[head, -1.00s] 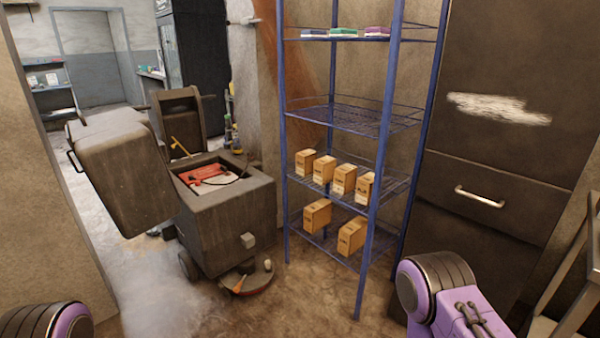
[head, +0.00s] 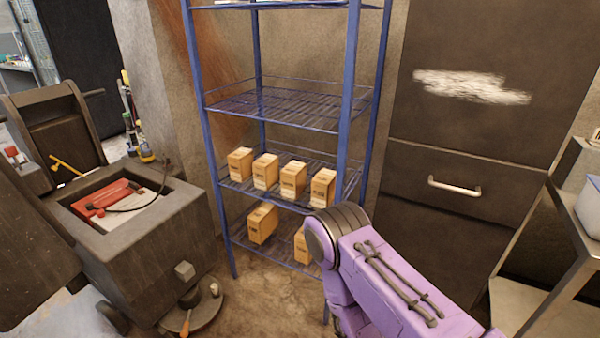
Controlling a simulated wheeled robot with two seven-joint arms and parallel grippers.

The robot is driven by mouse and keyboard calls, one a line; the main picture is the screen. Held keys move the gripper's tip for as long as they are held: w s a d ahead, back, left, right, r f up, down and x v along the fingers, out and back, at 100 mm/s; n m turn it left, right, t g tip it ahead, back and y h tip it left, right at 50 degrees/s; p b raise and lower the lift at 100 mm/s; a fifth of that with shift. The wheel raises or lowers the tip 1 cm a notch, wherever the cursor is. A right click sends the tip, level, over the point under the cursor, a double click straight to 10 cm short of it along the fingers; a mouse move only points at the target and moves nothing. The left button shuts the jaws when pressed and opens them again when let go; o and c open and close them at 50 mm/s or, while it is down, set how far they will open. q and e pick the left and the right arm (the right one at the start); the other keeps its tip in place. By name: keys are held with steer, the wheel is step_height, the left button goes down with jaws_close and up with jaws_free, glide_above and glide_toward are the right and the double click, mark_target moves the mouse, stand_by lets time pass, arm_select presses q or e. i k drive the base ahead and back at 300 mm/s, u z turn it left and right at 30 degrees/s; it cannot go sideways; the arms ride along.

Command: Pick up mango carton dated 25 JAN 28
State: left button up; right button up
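Several orange-brown cartons stand on the blue wire shelving rack (head: 278,110). On one shelf are a row of cartons: a left one (head: 240,164), a second (head: 265,172), a third (head: 293,180) and a right one (head: 323,187). On the shelf below are a left carton (head: 262,223) and another carton (head: 301,246), partly hidden by my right arm. The dates on the labels are too small to read, so I cannot tell which carton is the mango one dated 25 JAN 28. Neither gripper is in view; only purple links of my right arm show at lower right.
A dark floor-cleaning machine (head: 150,230) with a red item in its top stands left of the rack. A dark cabinet with a metal handle (head: 454,187) is at right. A metal-framed table (head: 560,265) stands at far right. The shelf above the carton row (head: 275,105) is empty.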

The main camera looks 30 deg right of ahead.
mark_target(294, 176)
steer(key=z, duration=0.55)
steer(key=i, duration=0.7)
steer(key=z, duration=0.8)
